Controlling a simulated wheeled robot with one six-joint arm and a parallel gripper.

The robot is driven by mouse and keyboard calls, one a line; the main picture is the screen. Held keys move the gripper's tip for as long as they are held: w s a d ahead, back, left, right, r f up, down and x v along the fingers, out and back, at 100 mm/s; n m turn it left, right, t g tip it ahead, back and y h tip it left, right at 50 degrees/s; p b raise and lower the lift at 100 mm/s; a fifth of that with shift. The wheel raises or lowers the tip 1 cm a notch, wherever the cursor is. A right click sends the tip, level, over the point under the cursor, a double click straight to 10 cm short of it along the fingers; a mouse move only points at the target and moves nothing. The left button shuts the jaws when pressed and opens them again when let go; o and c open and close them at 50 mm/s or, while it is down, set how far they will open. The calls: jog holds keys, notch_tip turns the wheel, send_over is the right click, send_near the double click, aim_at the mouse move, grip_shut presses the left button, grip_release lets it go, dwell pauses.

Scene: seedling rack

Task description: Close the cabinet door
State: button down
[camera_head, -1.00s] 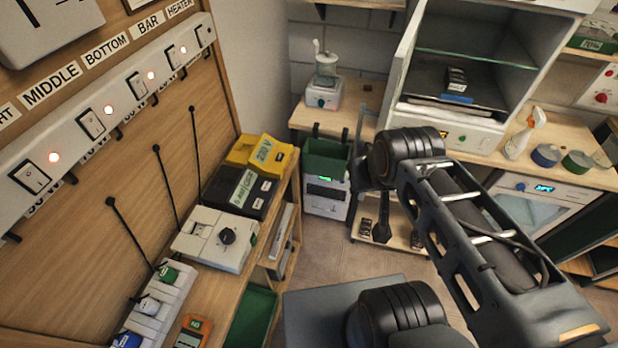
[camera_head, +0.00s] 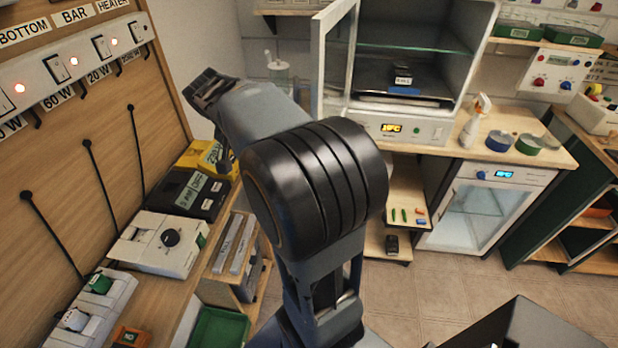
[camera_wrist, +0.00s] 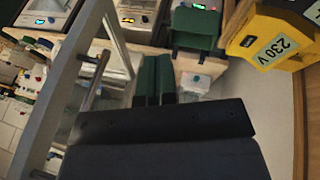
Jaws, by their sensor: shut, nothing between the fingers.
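The white cabinet (camera_head: 473,75) stands open on the back counter in the head view, with a glass shelf, a tray and a small dark labelled item inside. Its white-framed glass door (camera_head: 332,70) is swung outward at the cabinet's left side. In the wrist view the door's grey frame (camera_wrist: 68,90) and its bar handle (camera_wrist: 96,78) are close, to the left of my gripper (camera_wrist: 155,60). The two dark green fingers are shut together and empty, apart from the handle. In the head view my gripper (camera_head: 208,88) is raised to the left of the door.
The yellow 230 V device (camera_head: 205,157) and a black meter (camera_head: 180,192) sit on the left bench, below my gripper. A spray bottle (camera_head: 474,121) and tins stand on the counter right of the cabinet. Floor (camera_head: 440,290) is free at the lower right.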

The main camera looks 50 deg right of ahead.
jog(key=w+d+f+m+g+h+b, duration=0.25)
jog(key=d+f+m, duration=0.35)
jog(key=d, duration=0.4)
jog(key=s+d+f+n+p, duration=0.1)
jog(key=s+d+f, duration=0.5)
jog(key=f, duration=0.2)
jog(key=shift+s+d+f+g+y+p, duration=0.25)
jog(key=shift+d+g+y+p, duration=0.1)
jog(key=shift+y, duration=0.1)
jog(key=shift+s, duration=0.1)
